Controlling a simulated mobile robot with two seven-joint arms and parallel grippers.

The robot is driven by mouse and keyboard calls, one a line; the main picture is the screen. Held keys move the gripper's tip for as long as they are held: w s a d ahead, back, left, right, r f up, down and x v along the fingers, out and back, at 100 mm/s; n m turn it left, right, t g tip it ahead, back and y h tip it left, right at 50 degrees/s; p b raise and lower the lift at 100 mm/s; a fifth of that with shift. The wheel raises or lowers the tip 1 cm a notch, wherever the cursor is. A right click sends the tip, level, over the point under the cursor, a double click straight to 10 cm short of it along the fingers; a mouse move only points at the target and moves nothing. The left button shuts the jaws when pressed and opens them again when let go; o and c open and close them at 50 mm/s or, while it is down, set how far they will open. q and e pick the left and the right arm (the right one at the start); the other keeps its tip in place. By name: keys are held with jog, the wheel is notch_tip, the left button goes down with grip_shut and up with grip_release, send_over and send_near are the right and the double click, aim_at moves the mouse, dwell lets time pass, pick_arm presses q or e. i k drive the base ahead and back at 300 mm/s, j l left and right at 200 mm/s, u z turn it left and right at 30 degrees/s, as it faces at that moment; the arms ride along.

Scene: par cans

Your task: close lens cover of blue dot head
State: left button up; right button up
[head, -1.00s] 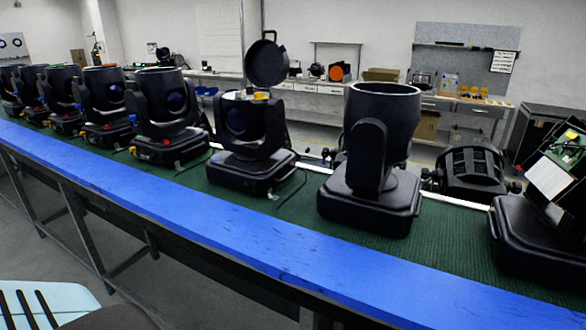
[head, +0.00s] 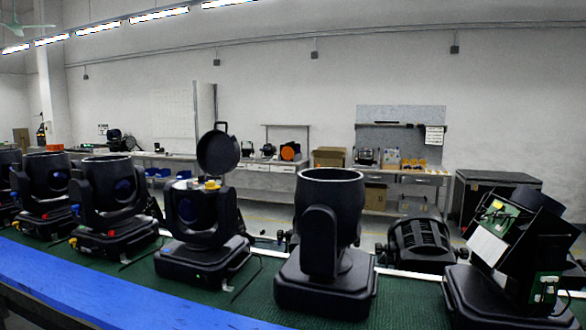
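Several black moving heads stand in a row on a green bench. One head (head: 203,222) left of centre has its round black lens cover (head: 218,153) standing open, upright above its top. A yellow piece (head: 212,185) sits at its upper rim, and a small green light shows on its base. Neither of my grippers is in view.
A tall open-topped head (head: 331,190) stands right of the open cover. An opened unit with a green circuit board (head: 497,216) is at far right. A blue bench edge (head: 90,295) runs along the front. Worktables (head: 270,180) stand behind.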

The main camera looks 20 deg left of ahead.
aim_at(218, 152)
jog(key=u, duration=1.2)
jog(key=z, duration=0.9)
jog(key=j+z, duration=1.1)
jog(key=j, duration=0.25)
jog(key=k+j+z, duration=0.2)
jog(key=j, duration=0.65)
jog(key=k+j+z, duration=0.1)
jog(key=j, duration=0.3)
jog(key=k+j, duration=0.15)
jog(key=j, duration=0.7)
jog(key=k+j+z, duration=0.05)
